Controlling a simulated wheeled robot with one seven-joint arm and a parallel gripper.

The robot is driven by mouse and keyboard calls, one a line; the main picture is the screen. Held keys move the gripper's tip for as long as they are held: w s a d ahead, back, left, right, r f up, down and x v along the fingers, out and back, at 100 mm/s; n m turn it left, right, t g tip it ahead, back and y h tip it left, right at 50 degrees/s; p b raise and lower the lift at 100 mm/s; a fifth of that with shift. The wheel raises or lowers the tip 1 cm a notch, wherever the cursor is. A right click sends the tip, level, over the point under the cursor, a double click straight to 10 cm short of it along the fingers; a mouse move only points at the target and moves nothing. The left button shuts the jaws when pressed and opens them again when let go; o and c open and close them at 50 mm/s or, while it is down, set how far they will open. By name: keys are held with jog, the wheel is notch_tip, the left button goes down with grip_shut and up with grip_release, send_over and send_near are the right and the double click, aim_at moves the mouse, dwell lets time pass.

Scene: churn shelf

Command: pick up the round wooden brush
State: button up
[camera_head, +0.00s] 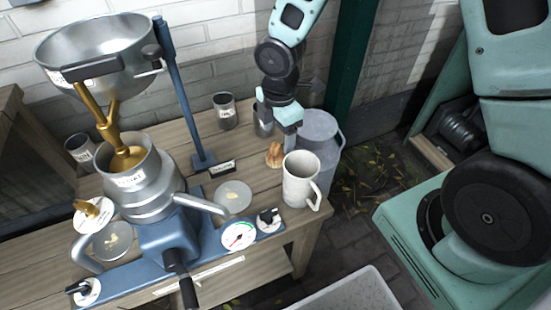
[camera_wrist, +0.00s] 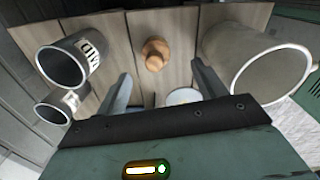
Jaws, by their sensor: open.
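The round wooden brush (camera_head: 275,154) stands on the plank table, left of the white mug. In the wrist view the brush (camera_wrist: 155,54) shows as a small brown knobbed shape on the planks, beyond the fingertips and roughly between their lines. My gripper (camera_head: 290,138) is above the table just behind and right of the brush in the head view. In the wrist view my gripper (camera_wrist: 161,82) has its two fingers spread apart with nothing held between them. The brush's underside is hidden.
The speckled white mug (camera_head: 299,182) and a grey metal can (camera_head: 321,138) stand close on the right. Metal cups (camera_head: 225,112) stand behind; labelled cups also show at left in the wrist view (camera_wrist: 64,64). A blue-based separator (camera_head: 167,243) fills the left. A white bin (camera_head: 350,292) is in front.

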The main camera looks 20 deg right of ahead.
aim_at(275, 146)
jog(key=f, duration=0.2)
jog(key=f+b, duration=0.1)
jog(key=f, duration=0.2)
jog(key=w+f+b, duration=0.1)
jog(key=f, duration=0.1)
jog(key=shift+a+f, duration=0.25)
jog(key=shift+f, duration=0.05)
jog(key=shift+r, duration=0.1)
jog(key=c, duration=1.1)
jog(key=shift+c, duration=0.3)
jog(key=shift+r, duration=0.1)
notch_tip(275, 146, up, 10)
jog(key=p, duration=0.3)
